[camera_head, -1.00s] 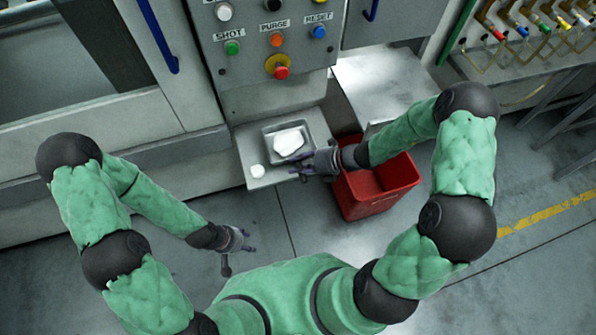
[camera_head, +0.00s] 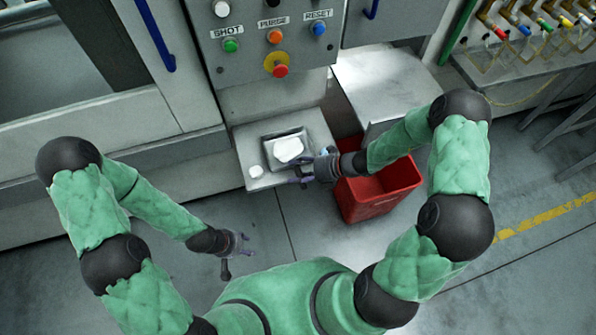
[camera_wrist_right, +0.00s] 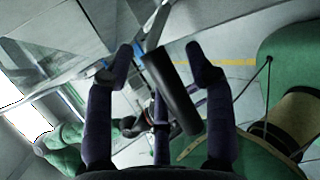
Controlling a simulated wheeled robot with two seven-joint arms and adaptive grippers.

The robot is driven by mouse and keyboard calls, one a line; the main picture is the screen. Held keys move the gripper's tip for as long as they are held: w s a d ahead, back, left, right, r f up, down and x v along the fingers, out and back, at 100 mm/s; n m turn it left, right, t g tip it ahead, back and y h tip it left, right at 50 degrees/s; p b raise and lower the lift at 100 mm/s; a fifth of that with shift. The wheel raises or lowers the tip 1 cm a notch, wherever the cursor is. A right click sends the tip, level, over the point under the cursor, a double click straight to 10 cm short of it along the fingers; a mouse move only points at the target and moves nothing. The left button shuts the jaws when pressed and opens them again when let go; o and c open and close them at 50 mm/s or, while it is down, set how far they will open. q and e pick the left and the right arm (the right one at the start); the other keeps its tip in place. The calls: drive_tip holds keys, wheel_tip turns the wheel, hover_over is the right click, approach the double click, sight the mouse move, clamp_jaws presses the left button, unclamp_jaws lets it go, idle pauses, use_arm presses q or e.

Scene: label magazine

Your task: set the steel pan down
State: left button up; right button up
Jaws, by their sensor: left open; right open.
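The steel pan (camera_head: 301,134) is a shallow grey square dish with a white lump (camera_head: 288,149) in it. In the head view it is at the grey ledge (camera_head: 252,138) below the button panel; whether its whole base touches the ledge is unclear. My right gripper (camera_head: 303,172) is open beside the pan's lower right side. My left gripper (camera_head: 243,247) is open and empty, low over the floor, away from the pan.
A small white piece (camera_head: 256,171) lies on the ledge left of the pan. A red bin (camera_head: 378,199) stands right of the ledge, under my right forearm. The button panel (camera_head: 265,45) rises behind. A metal table (camera_head: 385,85) is at the back right.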

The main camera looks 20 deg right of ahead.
drive_tip(key=shift+d+r, duration=0.15)
drive_tip(key=shift+r, duration=0.1)
drive_tip(key=p+v, duration=0.3)
drive_tip(key=v, duration=0.4)
drive_tip(key=shift+s, duration=0.15)
